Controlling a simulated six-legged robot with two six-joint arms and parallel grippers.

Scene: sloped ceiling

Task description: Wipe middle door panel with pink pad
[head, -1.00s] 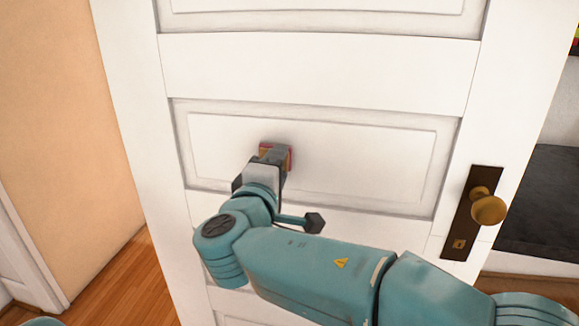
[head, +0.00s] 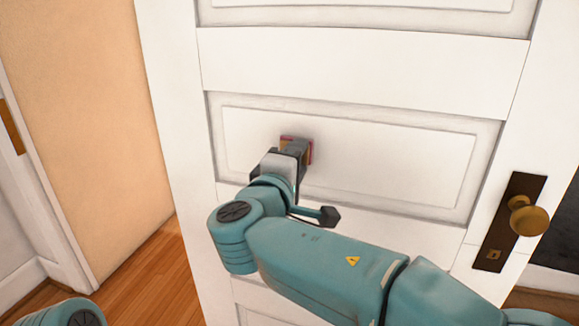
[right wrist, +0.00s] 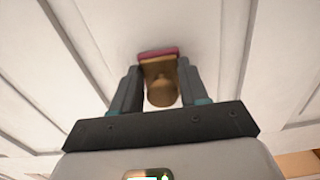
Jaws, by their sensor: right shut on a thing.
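The white door's middle panel (head: 390,158) fills the centre of the head view. My right gripper (head: 296,149) reaches up to the left part of this panel. It is shut on the pink pad (head: 310,151), which mostly hides behind the fingers. In the right wrist view the pad shows a pink face (right wrist: 158,53) and a tan handle (right wrist: 161,82) between my right gripper's fingers (right wrist: 160,90). The pink face lies at the white door surface; it looks to be touching, though the contact line is hard to make out. My left gripper is out of view.
A brass knob (head: 528,214) on a dark plate (head: 510,225) sits at the door's right side. A tan wall (head: 85,130) and wooden floor (head: 140,275) lie to the left. The panel right of the pad is clear.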

